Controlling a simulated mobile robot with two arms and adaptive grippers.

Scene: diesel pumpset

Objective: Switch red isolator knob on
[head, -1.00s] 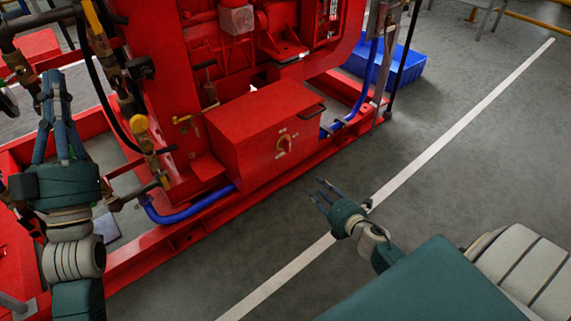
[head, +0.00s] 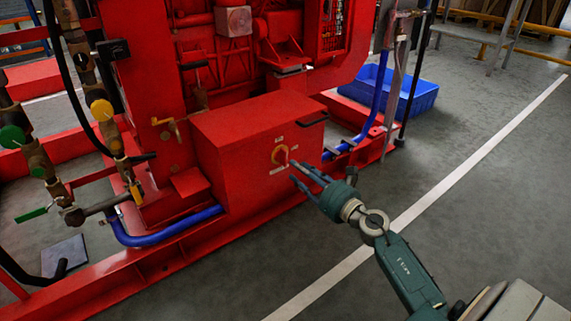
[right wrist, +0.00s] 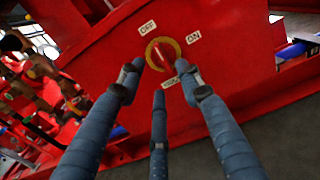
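The red isolator knob (head: 280,155) sits on a yellow round plate on the front face of a red box (head: 240,160). In the right wrist view the knob (right wrist: 160,56) has an OFF label (right wrist: 148,28) at its upper left and an ON label (right wrist: 193,38) at its upper right. A third label below is partly hidden by a finger. My right gripper (head: 305,172) is open just in front of the knob, its fingers spread around it in the wrist view. I cannot tell whether any finger touches it. My left gripper is not in view.
Valves and pipes with yellow and green handles (head: 12,136) stand at the left. A blue hose (head: 165,235) runs low along the red base frame. A blue crate (head: 400,95) lies behind at the right.

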